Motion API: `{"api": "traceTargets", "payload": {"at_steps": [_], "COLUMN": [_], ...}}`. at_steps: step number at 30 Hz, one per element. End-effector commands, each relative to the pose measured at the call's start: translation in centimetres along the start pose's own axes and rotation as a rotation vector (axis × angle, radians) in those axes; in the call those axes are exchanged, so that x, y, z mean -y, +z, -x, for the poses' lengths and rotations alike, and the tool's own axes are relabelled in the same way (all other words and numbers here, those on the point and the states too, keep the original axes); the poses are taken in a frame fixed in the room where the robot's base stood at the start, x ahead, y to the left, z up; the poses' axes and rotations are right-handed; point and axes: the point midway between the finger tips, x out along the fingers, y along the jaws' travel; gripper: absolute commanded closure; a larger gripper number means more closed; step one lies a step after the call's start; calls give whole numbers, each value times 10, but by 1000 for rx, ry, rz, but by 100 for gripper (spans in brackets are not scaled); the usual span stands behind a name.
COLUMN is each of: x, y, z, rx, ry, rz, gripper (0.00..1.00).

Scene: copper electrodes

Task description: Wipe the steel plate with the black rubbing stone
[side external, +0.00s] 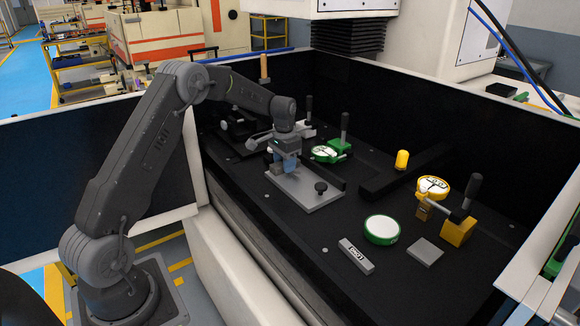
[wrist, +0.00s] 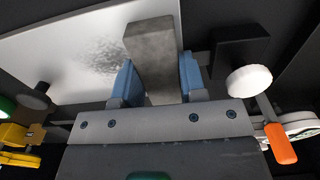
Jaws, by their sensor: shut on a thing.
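The steel plate (side external: 304,193) is a flat grey slab on the black work table. It shows in the wrist view as a pale, partly shiny surface (wrist: 75,50). My gripper (side external: 282,168) is over the far left part of the plate, pointing down. In the wrist view its two blue fingers (wrist: 155,82) are shut on a dark grey rectangular block, the rubbing stone (wrist: 148,45). The stone lies across the plate's edge in that view; I cannot tell whether it touches. In the side view the stone is mostly hidden by my fingers.
A green-rimmed dial (side external: 381,229), a marked grey block (side external: 356,256), a grey square block (side external: 425,251) and a yellow dial stand (side external: 458,231) are to the right. Dark walls enclose the table.

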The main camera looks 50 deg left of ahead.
Motion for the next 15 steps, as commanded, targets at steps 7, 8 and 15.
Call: {"api": "traceTargets", "payload": {"at_steps": [7,8,15], "x": [-22,-25,-47], "y": [0,0,0], "z": [0,0,0], "rx": [0,0,2], "ry": [0,0,1], "rz": [-2,-3,-3], "gripper": [84,84,84]}}
